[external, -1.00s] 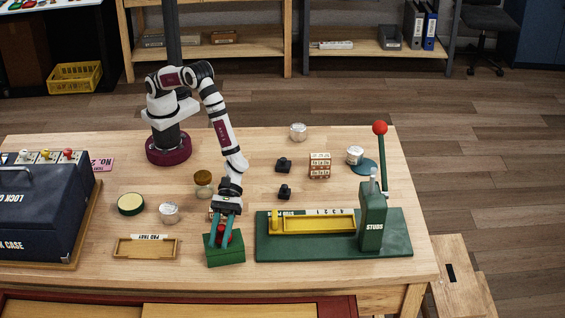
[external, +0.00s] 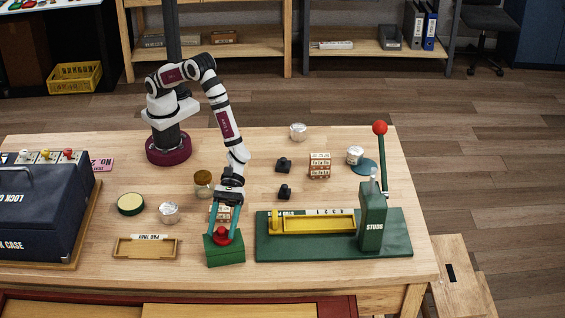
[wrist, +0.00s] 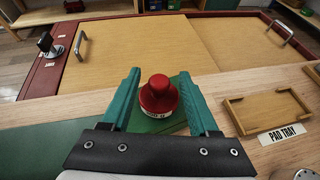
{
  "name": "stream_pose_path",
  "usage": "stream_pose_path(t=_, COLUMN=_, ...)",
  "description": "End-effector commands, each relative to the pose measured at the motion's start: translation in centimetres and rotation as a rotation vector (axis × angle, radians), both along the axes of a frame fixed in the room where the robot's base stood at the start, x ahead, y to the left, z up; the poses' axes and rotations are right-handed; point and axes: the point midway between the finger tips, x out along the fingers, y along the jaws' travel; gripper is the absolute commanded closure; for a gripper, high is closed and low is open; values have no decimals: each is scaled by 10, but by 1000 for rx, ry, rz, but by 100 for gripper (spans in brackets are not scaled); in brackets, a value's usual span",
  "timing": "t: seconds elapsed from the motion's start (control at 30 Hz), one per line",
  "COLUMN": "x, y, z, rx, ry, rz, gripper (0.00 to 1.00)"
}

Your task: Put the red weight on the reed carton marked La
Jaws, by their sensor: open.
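The red weight (external: 221,237), with a round knob and a wider base, sits upright on the green box (external: 226,256) at the front of the bench. It also shows in the wrist view (wrist: 158,97). My gripper (external: 225,231) is open, its teal fingers on either side of the weight; in the wrist view (wrist: 160,74) gaps show beside the knob. Small patterned reed cartons (external: 319,166) are stacked right of centre. Another carton (external: 223,213) stands behind the green box, partly hidden by my gripper. I cannot read which is marked La.
A green stud press (external: 372,222) with a yellow tray and red-knobbed lever stands right. Two small black objects (external: 284,165) lie between my arm and the carton stack. A pad tray (external: 147,248), jars, a round tin (external: 130,204) and the dark lock case (external: 40,215) are left.

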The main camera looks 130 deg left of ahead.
Motion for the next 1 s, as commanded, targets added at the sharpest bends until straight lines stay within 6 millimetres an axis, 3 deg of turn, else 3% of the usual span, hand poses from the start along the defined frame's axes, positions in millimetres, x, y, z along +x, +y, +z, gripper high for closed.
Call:
stream_pose_path(t=0.1, x=-16, y=28, z=15, rx=0, ry=-2, rz=5, gripper=39)
stream_pose_path(t=0.3, x=-37, y=60, z=31, rx=1, ry=-2, rz=2, gripper=39)
stream_pose_path(t=0.53, x=-45, y=66, z=37, rx=6, ry=-9, rz=-13, gripper=39)
stream_pose_path(t=0.6, x=-60, y=57, z=53, rx=53, ry=-65, rz=-108, gripper=39)
stream_pose_path(t=0.67, x=-93, y=45, z=77, rx=146, ry=-169, rz=-289, gripper=39)
stream_pose_path(t=0.77, x=-187, y=38, z=114, rx=392, ry=-432, rz=-759, gripper=39)
stream_pose_path(t=0.8, x=-229, y=48, z=121, rx=504, ry=-538, rz=-970, gripper=39)
stream_pose_path(t=0.87, x=-285, y=75, z=124, rx=670, ry=-676, rz=-1290, gripper=39)
stream_pose_path(t=0.9, x=-316, y=99, z=123, rx=778, ry=-746, rz=-1492, gripper=39)
stream_pose_path(t=1.0, x=-364, y=162, z=123, rx=998, ry=-836, rz=-1928, gripper=39)
